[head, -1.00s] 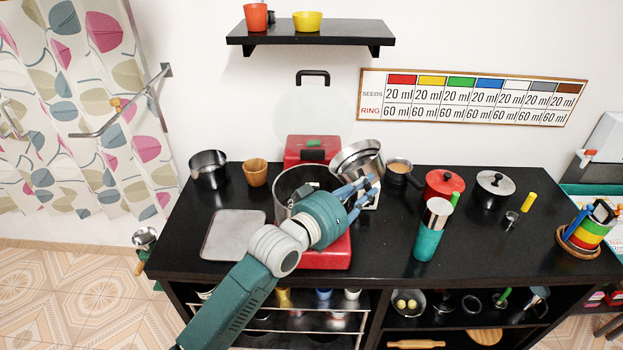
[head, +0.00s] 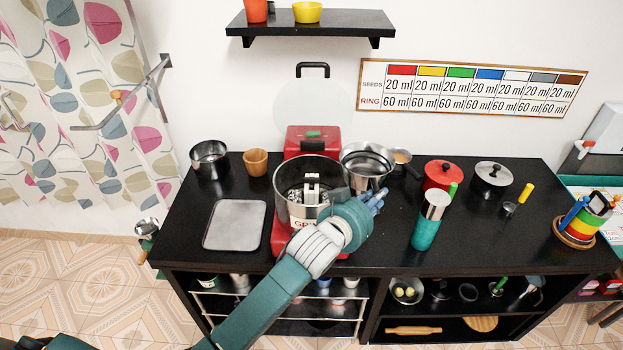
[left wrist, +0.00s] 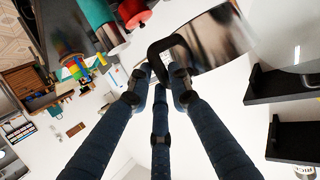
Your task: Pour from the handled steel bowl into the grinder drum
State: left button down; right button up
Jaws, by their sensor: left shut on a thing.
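The handled steel bowl (head: 367,162) is roughly level, just right of the grinder drum, with its open top facing up. No contents can be made out in it. My left gripper (head: 374,200) is shut on its handle at the front. In the left wrist view, the fingers (left wrist: 160,75) close around the black handle, with the shiny bowl wall (left wrist: 212,38) beyond. The grinder drum (head: 291,207) is an open steel cylinder on a red base. Pale pieces lie in it around a white central part. My right gripper is not in view.
A grey tray (head: 235,226) lies left of the drum. A wooden cup (head: 255,162) and dark pot (head: 209,160) stand behind it. A small pan (head: 402,158), red pot (head: 443,175) and teal cylinder (head: 428,228) are right of the bowl.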

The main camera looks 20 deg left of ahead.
pick_arm(q)
jog(key=shift+r, duration=0.1)
jog(key=shift+r, duration=2)
